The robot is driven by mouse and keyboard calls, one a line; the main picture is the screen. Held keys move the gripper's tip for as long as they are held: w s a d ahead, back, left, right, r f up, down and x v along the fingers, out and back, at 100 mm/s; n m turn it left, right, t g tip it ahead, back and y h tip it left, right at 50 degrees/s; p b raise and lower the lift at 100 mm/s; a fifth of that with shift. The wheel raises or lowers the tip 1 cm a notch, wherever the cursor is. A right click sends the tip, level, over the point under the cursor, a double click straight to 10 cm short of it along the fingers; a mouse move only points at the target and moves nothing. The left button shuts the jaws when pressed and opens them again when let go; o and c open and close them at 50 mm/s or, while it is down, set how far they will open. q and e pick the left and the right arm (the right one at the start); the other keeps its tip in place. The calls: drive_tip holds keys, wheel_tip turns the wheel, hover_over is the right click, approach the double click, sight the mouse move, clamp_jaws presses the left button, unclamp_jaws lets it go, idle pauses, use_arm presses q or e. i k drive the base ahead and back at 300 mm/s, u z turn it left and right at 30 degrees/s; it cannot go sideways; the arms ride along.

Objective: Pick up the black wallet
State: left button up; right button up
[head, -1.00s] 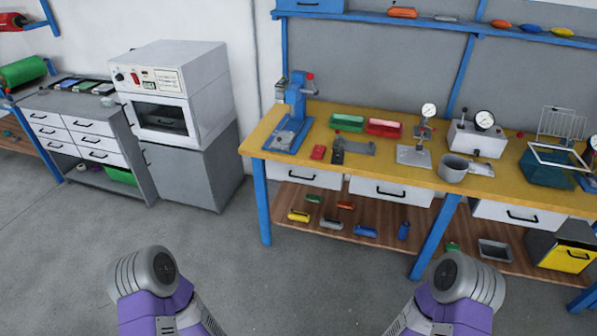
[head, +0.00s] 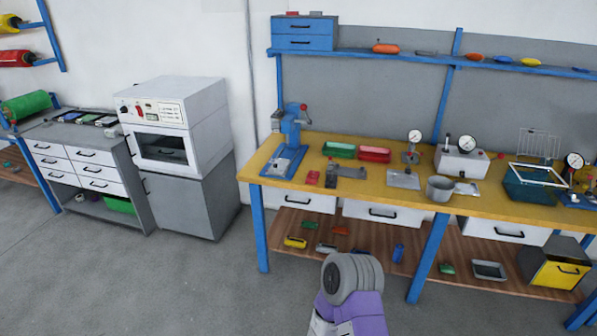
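I cannot make out a black wallet for certain in the head view. A small dark item (head: 331,181) lies on the yellow-topped workbench (head: 400,195), beside a small red object (head: 313,177) and a grey bracket-like part; it is too small to tell what it is. Neither of my grippers shows. Only one purple and grey link of my own arm is in view, low in the middle, in front of the workbench and hiding part of its lower shelf.
A blue press (head: 288,145), green bin (head: 338,150), red bin (head: 375,154) and grey cup (head: 440,188) stand on the workbench. An oven (head: 165,125) on a grey cabinet and a drawer unit (head: 90,170) stand left. Grey floor is clear in front.

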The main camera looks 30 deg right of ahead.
sight(331, 182)
drive_tip(key=z, duration=0.1)
drive_tip(key=i, duration=2.15)
drive_tip(key=z, duration=0.95)
